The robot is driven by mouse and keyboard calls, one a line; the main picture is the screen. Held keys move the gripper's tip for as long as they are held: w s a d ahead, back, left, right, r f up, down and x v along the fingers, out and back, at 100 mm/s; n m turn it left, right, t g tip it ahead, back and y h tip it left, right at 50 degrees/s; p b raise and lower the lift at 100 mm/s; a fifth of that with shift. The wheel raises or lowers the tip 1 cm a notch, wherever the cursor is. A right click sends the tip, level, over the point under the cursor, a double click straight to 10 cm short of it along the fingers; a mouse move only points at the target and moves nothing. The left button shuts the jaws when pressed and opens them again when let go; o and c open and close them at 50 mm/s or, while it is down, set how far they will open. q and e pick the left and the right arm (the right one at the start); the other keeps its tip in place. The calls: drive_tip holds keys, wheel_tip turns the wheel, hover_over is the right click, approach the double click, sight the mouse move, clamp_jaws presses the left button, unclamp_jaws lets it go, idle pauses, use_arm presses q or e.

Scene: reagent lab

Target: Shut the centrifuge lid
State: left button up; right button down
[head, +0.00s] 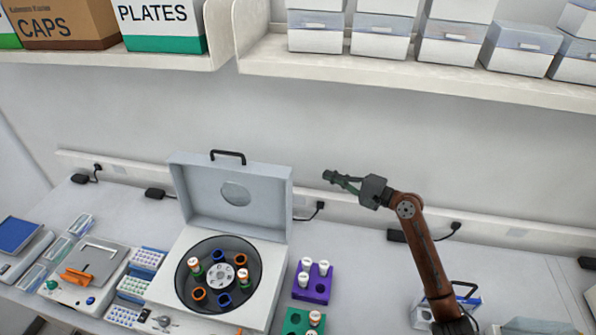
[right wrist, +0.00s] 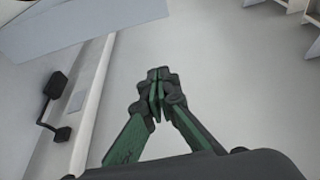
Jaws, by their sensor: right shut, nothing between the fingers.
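The centrifuge (head: 265,306) stands on the bench with its grey-white lid (head: 205,198) raised upright at the back. The lid has a dark handle (head: 228,154) on its top edge and a round window. The open bowl shows a rotor (head: 219,275) with orange and blue holders and a few capped tubes in it. My right gripper (head: 328,176) is shut and empty, in the air to the right of the lid and apart from it. The right wrist view shows its green fingertips (right wrist: 157,88) together, with a pale panel, probably the lid, at the upper left. My left gripper is not in view.
A purple rack (head: 313,284) with white-capped tubes and a green rack (head: 297,322) stand right of the centrifuge. Tube trays and a device with an orange part (head: 78,275) stand to the left. A shelf (head: 420,70) with boxes overhangs the back wall.

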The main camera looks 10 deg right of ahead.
drive_tip(key=w+a+p, duration=0.2)
drive_tip(key=a+p, duration=0.3)
drive_tip(key=a, duration=0.5)
drive_tip(key=shift+w+r, duration=0.2)
drive_tip(key=shift+w, duration=0.2)
drive_tip(key=shift+s+d, duration=0.1)
